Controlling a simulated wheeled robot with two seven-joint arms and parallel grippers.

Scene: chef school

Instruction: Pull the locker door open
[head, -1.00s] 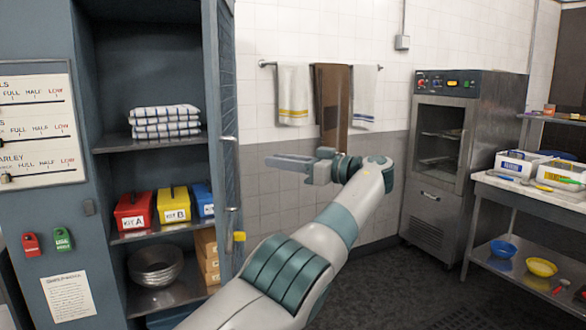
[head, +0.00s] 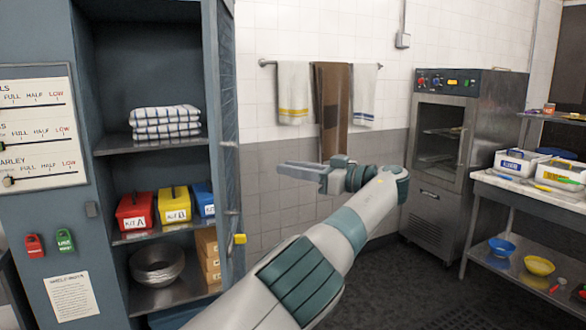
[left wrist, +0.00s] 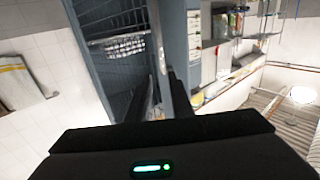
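The tall blue-grey locker (head: 150,25) stands at the left with its front open. Its door (head: 226,80) stands swung out on the right side, seen nearly edge-on. Metal handle parts (head: 232,212) and a yellow piece (head: 239,239) show on the door's edge. My left gripper (head: 290,169) is to the right of the door, with a gap between them in the head view, its fingers pointing left. In the left wrist view its two dark fingers (left wrist: 167,95) stand apart, with the door's edge (left wrist: 157,45) beyond them. No grip on it shows. My right gripper is out of view.
Folded towels (head: 165,122), coloured kit boxes (head: 174,205) and a metal bowl (head: 157,266) sit inside the locker. Towels hang on a wall rail (head: 266,63). A steel oven cabinet (head: 437,150) and a side table (head: 510,188) stand at the right. Floor is clear between.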

